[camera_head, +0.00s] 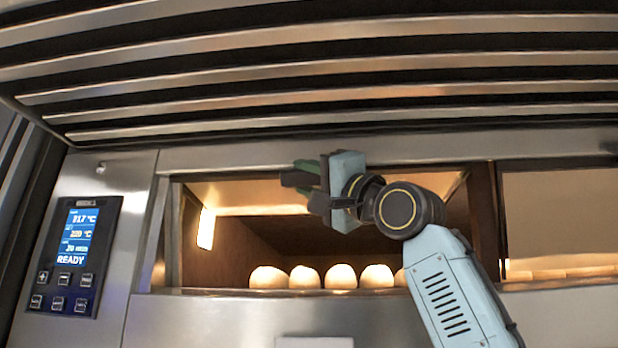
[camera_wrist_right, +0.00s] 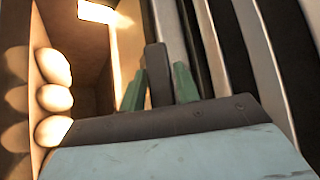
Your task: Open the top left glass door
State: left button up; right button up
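The top left oven chamber (camera_head: 300,235) is lit inside. I see no clear glass pane across it, and I cannot tell how its door stands. No door handle shows clearly. My right gripper (camera_head: 304,190) is in front of the chamber's upper edge, its fingers pointing left. In the right wrist view its two green fingers (camera_wrist_right: 158,88) stand apart with a dark upright piece between them. I cannot tell whether that piece is a handle or part of the gripper. My left gripper is not in view.
Several dough balls (camera_head: 340,277) sit along the chamber's front. A control panel (camera_head: 75,255) reading READY is at the left. A second lit chamber (camera_head: 560,225) is at the right. A slatted metal hood (camera_head: 300,95) overhangs close above my right gripper.

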jog(key=shift+s+d+f+b, duration=0.25)
jog(key=shift+s+d+b, duration=0.05)
jog(key=b+v, duration=0.4)
jog(key=v, duration=0.8)
jog(key=shift+s+b, duration=0.15)
jog(key=shift+b, duration=0.25)
jog(key=shift+d, duration=0.1)
